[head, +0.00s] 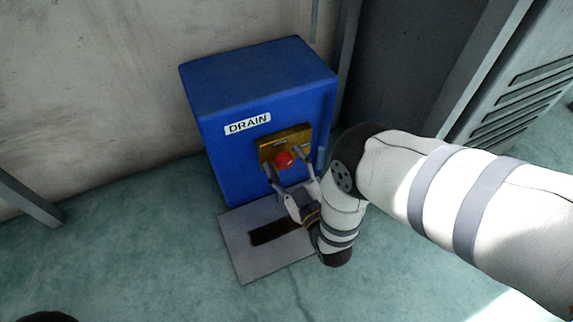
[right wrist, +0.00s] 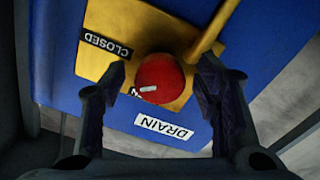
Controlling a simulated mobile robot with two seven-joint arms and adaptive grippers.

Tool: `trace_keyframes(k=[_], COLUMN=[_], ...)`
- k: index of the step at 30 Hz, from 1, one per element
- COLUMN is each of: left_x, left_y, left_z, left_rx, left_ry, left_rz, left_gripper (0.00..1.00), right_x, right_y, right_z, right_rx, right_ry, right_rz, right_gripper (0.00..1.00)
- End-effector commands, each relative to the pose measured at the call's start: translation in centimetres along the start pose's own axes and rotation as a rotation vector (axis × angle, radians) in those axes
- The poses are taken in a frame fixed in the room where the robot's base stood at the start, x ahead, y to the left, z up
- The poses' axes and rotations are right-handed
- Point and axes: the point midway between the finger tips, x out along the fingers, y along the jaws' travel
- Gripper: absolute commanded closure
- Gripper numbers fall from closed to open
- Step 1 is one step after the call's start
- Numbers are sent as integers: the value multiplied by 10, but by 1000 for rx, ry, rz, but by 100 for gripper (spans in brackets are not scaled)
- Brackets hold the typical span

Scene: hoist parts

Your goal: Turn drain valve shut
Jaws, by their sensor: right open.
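The drain valve is a round red knob (head: 284,160) on a brass-yellow plate (head: 298,138) on the front of a blue box (head: 225,150) marked DRAIN. In the right wrist view the knob (right wrist: 161,80) carries a short white mark, left of its middle. A black CLOSED label (right wrist: 104,50) sits on the plate at upper left. A yellow bar (right wrist: 216,25) runs from behind the knob to the upper right. My right gripper (right wrist: 160,72) is open, with one finger on each side of the knob; whether they touch it is unclear. My left gripper is not in view.
A grey floor plate (head: 245,258) with a dark slot (head: 275,231) lies in front of the box. A pale wall (head: 90,90) stands behind it. A grey louvred cabinet (head: 530,90) stands at right.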

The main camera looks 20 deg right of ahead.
Motion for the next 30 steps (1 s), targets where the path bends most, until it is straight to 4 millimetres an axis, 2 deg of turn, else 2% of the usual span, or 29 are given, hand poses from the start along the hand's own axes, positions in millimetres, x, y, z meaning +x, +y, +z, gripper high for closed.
trace_keyframes(k=[4,5,9,11,20,30], left_x=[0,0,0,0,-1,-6], left_y=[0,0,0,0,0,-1], left_z=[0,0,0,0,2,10], left_rx=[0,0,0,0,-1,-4], left_ry=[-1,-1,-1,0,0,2], left_rz=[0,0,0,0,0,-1], left_gripper=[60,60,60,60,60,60], right_x=[0,0,-1,-1,-1,-1], right_y=[0,0,0,0,0,0], right_z=[0,0,0,0,0,0], right_rx=[0,0,0,0,29,245], right_ry=[0,0,-1,-1,-1,-2], right_rz=[0,0,0,0,1,1], right_gripper=[44,49,80,92,92,92])
